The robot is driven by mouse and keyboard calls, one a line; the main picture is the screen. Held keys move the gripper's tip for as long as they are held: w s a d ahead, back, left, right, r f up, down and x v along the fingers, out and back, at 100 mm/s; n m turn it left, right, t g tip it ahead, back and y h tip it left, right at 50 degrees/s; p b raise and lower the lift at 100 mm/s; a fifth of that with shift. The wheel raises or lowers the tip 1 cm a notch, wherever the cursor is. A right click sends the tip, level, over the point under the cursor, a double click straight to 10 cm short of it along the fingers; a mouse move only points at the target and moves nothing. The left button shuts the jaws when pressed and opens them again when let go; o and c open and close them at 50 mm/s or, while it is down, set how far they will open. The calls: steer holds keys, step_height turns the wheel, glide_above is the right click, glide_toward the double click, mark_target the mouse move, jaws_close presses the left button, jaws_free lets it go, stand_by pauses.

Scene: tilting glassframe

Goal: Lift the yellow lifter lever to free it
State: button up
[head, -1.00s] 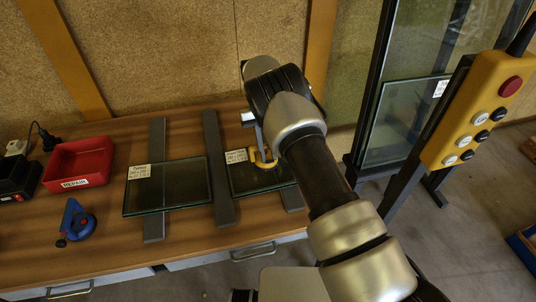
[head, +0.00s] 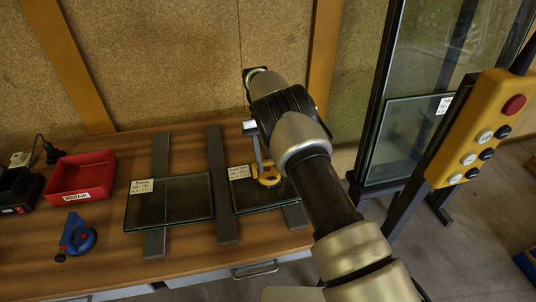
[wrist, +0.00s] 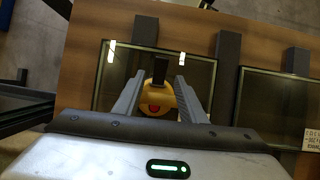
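The yellow lifter (head: 267,175) sits on the right-hand glass pane (head: 246,199) on the bench. In the wrist view the yellow lifter (wrist: 157,103) shows a red spot, and its dark lever (wrist: 160,70) points away from my gripper. My gripper (wrist: 159,84) is open, with one finger on each side of the lifter and lever in that view. A gap shows on both sides. I cannot tell how high the fingertips are above the lifter. In the head view my gripper (head: 256,150) is partly hidden by my arm.
A second glass pane (head: 187,203) lies to the left, on dark bars (head: 222,185). A red repair bin (head: 97,194) and a blue tool (head: 78,236) are further left. A glass rack (head: 381,115) and a yellow button pendant (head: 471,145) stand at the right.

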steer(key=shift+v, duration=2.45)
